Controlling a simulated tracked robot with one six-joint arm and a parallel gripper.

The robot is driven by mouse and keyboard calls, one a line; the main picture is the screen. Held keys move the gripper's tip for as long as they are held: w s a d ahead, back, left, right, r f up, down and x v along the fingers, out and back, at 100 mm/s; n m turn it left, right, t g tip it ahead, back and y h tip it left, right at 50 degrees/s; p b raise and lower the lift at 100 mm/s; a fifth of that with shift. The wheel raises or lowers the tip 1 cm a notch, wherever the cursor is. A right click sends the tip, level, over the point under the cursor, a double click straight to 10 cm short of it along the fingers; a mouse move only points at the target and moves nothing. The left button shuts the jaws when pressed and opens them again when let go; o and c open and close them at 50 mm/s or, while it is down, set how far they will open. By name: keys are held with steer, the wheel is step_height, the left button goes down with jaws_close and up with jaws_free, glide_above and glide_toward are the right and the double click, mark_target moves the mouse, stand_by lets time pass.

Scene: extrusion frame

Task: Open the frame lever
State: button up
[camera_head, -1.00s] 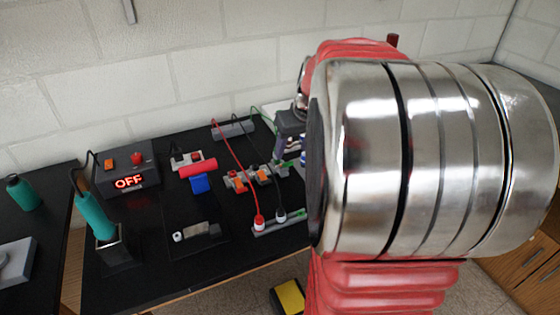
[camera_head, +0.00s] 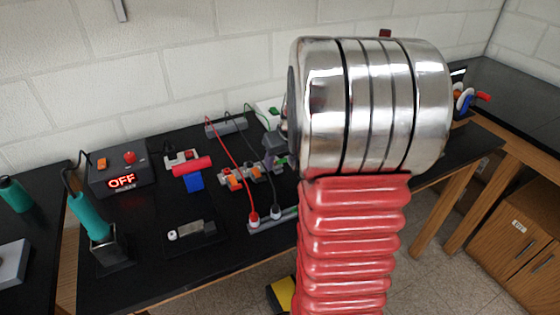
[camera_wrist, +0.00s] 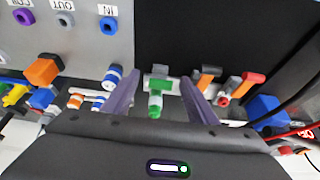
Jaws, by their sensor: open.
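In the wrist view, my gripper (camera_wrist: 160,80) is open, with its two purple-grey fingers apart. A green fitting (camera_wrist: 157,88) on a pale base lies between the fingers in the picture; I cannot tell whether they touch it. Two orange levers, a left one (camera_wrist: 208,73) and a right one (camera_wrist: 248,83), sit just right of the fingers. Which of these parts is the frame lever is not clear. In the head view, the gripper shows only as a small dark part left of my silver wrist. Orange levers (camera_head: 234,181) show left of it on the black bench.
A grey panel (camera_wrist: 70,35) with labelled ports stands at the upper left of the wrist view. Red leads (camera_head: 235,165), a red cylinder (camera_head: 192,166) and an OFF box (camera_head: 122,170) are on the bench (camera_head: 150,270).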

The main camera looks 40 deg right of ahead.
steer(key=shift+c, duration=0.3)
steer(key=c, duration=0.9)
steer(key=shift+w+r, duration=0.1)
steer(key=shift+w, duration=0.05)
steer(key=shift+w+d+r+g+y, duration=0.1)
steer(key=shift+w+r+g+y, duration=0.05)
steer(key=shift+g, duration=0.4)
steer(key=shift+w+r+g+y, duration=0.1)
steer(key=shift+w+g+y, duration=0.05)
steer(key=shift+g, duration=0.4)
steer(key=o, duration=1)
steer(key=shift+c, duration=0.2)
